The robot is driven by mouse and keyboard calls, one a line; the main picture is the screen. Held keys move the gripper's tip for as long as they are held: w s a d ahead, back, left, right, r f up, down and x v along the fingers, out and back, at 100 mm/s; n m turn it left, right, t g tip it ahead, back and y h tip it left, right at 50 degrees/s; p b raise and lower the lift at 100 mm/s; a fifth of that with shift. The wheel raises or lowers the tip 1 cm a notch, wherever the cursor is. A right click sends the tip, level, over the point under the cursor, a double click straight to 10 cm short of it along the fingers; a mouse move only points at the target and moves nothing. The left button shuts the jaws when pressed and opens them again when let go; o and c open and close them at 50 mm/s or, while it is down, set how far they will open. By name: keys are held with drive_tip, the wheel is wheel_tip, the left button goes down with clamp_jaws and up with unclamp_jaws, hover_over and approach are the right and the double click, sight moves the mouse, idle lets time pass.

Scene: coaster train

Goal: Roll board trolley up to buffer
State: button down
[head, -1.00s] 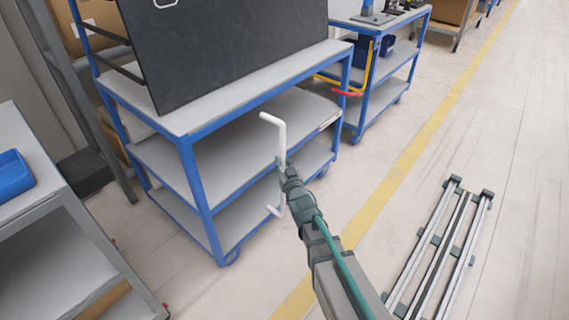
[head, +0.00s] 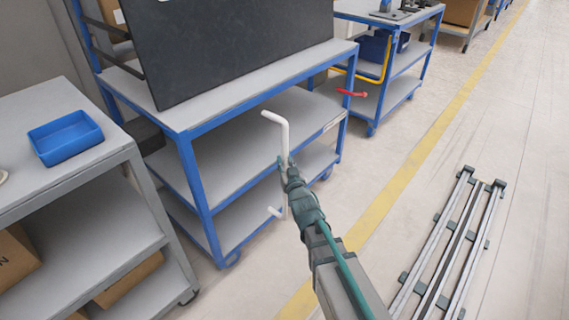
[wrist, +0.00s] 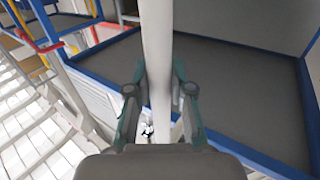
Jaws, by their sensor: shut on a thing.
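The board trolley (head: 190,128) has a blue frame and grey shelves, and stands upright on the floor left of centre. A large dark board (head: 235,45) stands on its top deck. A white handle (head: 283,133) rises upright at the trolley's near right side. My gripper (head: 287,167) is shut on this handle. In the wrist view, the gripper's two fingers (wrist: 160,90) press on either side of the white bar (wrist: 157,45).
A grey bench (head: 135,150) with a blue tray (head: 66,138) stands close at the left. Another blue trolley (head: 400,88) stands behind the board trolley. A rail frame (head: 450,245) lies on the floor at right. The floor around the yellow line (head: 420,150) is clear.

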drive_tip(key=shift+s+a+f, duration=0.1)
drive_tip(key=shift+s, duration=0.15)
drive_tip(key=c, duration=1)
unclamp_jaws()
drive_tip(key=shift+a, duration=0.1)
drive_tip(key=shift+v, duration=3.8)
